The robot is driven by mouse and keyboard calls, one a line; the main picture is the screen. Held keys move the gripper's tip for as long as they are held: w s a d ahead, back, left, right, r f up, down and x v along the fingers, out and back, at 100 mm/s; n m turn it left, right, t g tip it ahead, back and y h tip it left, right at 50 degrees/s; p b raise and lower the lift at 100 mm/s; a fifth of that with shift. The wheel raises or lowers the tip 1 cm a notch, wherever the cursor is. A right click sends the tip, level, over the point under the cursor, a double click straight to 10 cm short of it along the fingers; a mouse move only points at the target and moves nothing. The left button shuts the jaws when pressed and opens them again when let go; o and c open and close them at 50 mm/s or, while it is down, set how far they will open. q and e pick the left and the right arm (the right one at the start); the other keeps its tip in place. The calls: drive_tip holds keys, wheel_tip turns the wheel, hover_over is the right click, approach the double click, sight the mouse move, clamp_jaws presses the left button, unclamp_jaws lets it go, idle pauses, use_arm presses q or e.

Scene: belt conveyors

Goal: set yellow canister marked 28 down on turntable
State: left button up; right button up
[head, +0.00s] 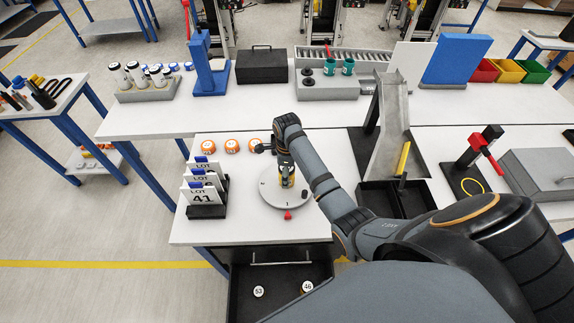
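The yellow canister (287,181) is at the turntable (270,196), a round grey disc with a red knob on the white bench. It is small and partly covered by dark gripper parts, and I cannot read its number. My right gripper (285,169) points down at the canister from above, with its fingers around or beside it. I cannot tell whether the fingers grip it, or whether the canister rests fully on the disc. My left gripper is out of view.
Several orange-marked round items (232,146) stand behind the turntable. A rack of lot cards (205,190) stands to its left. An open drawer (280,308) below holds round items marked 53 and 46. A sloped metal chute (391,130) and black bins (395,198) lie to the right.

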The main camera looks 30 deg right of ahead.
wheel_tip(320, 180, up, 6)
drive_tip(key=shift+r+b, duration=0.1)
drive_tip(key=shift+b, duration=0.8)
wheel_tip(320, 180, up, 2)
drive_tip(key=shift+p, duration=0.6)
drive_tip(key=shift+r+p, duration=0.3)
drive_tip(key=shift+r, duration=0.25)
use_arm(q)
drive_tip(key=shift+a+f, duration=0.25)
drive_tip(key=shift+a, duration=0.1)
use_arm(e)
drive_tip(key=shift+f, duration=0.15)
